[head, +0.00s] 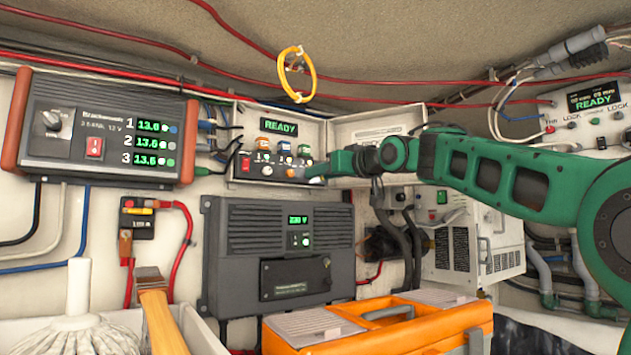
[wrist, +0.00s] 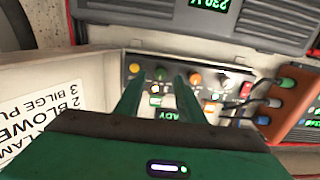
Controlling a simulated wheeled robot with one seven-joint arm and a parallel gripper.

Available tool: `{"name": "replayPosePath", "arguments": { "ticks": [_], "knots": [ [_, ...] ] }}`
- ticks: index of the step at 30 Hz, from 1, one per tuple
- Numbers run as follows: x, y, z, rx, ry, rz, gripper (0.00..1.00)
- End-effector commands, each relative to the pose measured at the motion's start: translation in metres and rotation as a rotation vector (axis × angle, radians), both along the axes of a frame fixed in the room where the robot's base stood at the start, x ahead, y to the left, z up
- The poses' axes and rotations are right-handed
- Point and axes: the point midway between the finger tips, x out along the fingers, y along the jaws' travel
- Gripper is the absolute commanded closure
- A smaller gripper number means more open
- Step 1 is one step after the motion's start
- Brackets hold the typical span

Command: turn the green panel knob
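The small panel (head: 237,139) has a lit READY display, a row of coloured caps and a lower row of knobs. A small green piece (head: 304,150), which looks like the green knob, is at the right end of the upper row. In the wrist view, a greenish piece (wrist: 155,88) shows between the fingers. My gripper (head: 315,173) is at the panel's right end. In the wrist view, my gripper (wrist: 158,82) is open, its fingers apart on either side of the greenish piece and a dark knob (wrist: 161,74). I cannot tell whether they touch.
An open panel lid (head: 375,128) with printed text stands right of the panel. A dark inverter box (head: 240,222) hangs below it, and a power supply (head: 75,115) is to the left. A yellow ring (head: 312,75) hangs above. An orange toolbox (head: 440,325) stands in front.

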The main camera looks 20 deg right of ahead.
Motion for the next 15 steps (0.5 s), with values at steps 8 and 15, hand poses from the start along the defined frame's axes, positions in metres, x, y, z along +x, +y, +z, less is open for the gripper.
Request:
{"name": "replayPosePath", "arguments": {
  "ticks": [8,15],
  "knots": [
    [0.024,0.008,0.0,-0.001,0.0,0.0,0.65],
    [0.026,0.009,0.0,0.0,0.0,0.0,0.65]
  ]
}}
